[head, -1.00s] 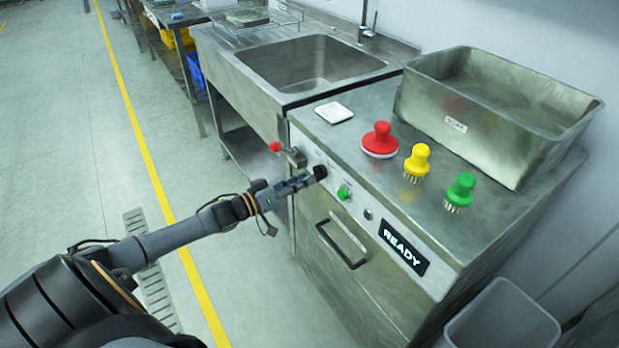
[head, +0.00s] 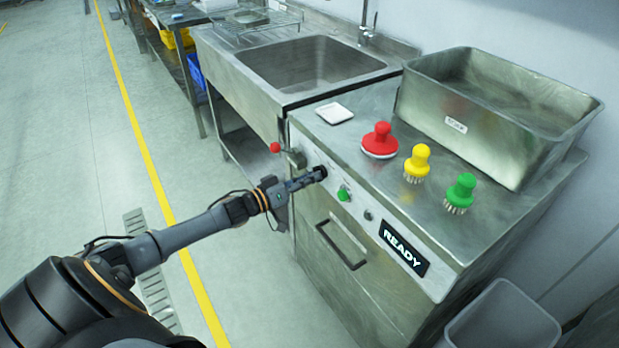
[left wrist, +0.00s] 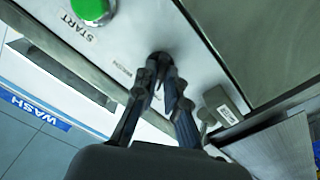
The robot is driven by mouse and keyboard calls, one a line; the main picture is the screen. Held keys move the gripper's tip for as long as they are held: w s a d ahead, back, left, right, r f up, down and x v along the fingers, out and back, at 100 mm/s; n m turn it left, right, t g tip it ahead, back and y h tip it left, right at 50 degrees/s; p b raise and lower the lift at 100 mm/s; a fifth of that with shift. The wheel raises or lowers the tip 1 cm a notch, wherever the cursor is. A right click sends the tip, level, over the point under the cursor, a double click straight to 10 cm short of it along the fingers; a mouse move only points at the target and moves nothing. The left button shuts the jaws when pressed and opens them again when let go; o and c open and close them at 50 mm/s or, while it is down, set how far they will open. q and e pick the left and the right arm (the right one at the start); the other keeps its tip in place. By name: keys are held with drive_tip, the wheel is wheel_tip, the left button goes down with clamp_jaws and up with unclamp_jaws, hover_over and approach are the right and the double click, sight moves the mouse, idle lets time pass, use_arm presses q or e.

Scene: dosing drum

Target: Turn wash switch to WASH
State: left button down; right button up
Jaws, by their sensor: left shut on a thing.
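The wash switch is a small black knob on the front panel of the steel machine (head: 375,290). My left gripper (head: 316,175) reaches it from the left and is shut on the knob. In the left wrist view the fingertips (left wrist: 161,75) close around the dark knob (left wrist: 160,56), which they partly cover. Small lettering lies beside the knob but is too small to read. A blue label reading WASH (left wrist: 42,112) shows at the left of that view. The knob's pointer direction cannot be made out. My right gripper is not in view.
A green START button (head: 344,194) sits just right of the knob. A red-ball lever (head: 275,147) stands close to its left. A door handle (head: 342,246) and READY display (head: 404,248) are on the front. Brushes and a steel tub (head: 480,130) stand on top.

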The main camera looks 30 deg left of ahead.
use_arm(q)
drive_tip(key=m, duration=1.1)
drive_tip(key=shift+m, duration=0.4)
idle(0.4)
drive_tip(key=c, duration=1.4)
unclamp_jaws()
drive_tip(key=shift+a, duration=0.1)
